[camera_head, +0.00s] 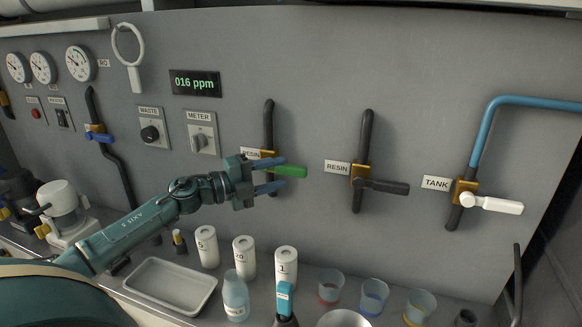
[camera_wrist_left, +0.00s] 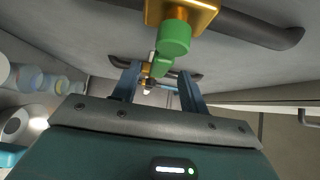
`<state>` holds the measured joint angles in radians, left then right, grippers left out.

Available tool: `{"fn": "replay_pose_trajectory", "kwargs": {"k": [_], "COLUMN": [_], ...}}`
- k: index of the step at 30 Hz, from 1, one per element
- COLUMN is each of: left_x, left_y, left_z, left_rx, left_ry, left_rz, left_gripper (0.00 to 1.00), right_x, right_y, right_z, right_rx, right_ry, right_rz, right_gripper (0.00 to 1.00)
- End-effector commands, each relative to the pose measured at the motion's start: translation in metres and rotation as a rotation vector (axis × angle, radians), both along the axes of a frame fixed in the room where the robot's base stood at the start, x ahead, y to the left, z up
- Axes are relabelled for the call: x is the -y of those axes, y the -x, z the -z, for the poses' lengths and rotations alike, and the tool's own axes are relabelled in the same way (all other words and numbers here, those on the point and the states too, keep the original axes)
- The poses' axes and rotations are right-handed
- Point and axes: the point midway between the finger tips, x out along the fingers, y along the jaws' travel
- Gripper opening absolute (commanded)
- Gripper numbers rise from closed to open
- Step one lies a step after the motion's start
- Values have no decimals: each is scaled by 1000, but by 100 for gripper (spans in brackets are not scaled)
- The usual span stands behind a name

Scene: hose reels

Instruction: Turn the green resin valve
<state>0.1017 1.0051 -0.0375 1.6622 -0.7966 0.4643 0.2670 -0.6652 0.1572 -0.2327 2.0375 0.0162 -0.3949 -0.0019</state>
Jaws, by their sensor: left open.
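The green resin valve handle (camera_head: 291,171) points right from its brass body on a dark pipe, beside a RESIN label (camera_head: 251,154). My left gripper (camera_head: 274,175) is open at this valve, with one blue finger above the handle and one below in the head view. In the left wrist view the green handle (camera_wrist_left: 174,42) comes from a brass block (camera_wrist_left: 185,12), and its lever end lies between the open fingertips (camera_wrist_left: 160,72). I see no clear contact. The fingers and gripper hide part of the valve body. My right gripper is not in view.
A black-handled RESIN valve (camera_head: 385,186) and a white-handled TANK valve (camera_head: 492,204) are to the right. White canisters (camera_head: 286,266), a bottle (camera_head: 236,296), cups (camera_head: 374,296) and a tray (camera_head: 170,284) stand on the counter below. The panel between the valves is clear.

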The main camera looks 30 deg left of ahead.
Motion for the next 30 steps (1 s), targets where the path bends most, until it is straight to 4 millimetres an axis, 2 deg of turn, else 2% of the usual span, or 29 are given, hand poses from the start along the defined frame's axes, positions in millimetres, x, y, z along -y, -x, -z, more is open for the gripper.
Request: {"fn": "replay_pose_trajectory", "kwargs": {"k": [3,9,21,30], "left_x": [10,20,23,23], "left_y": [-15,-32,-37,-37], "left_z": [-4,-2,0,0], "left_rx": [4,1,0,0], "left_ry": [1,3,0,0], "left_rz": [2,1,1,2], "left_gripper": [44,44,44,20], "right_x": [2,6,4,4], "right_y": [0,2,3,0], "right_z": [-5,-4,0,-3], "right_rx": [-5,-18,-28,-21], "right_ry": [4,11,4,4], "right_rz": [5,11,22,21], "right_gripper": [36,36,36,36]}}
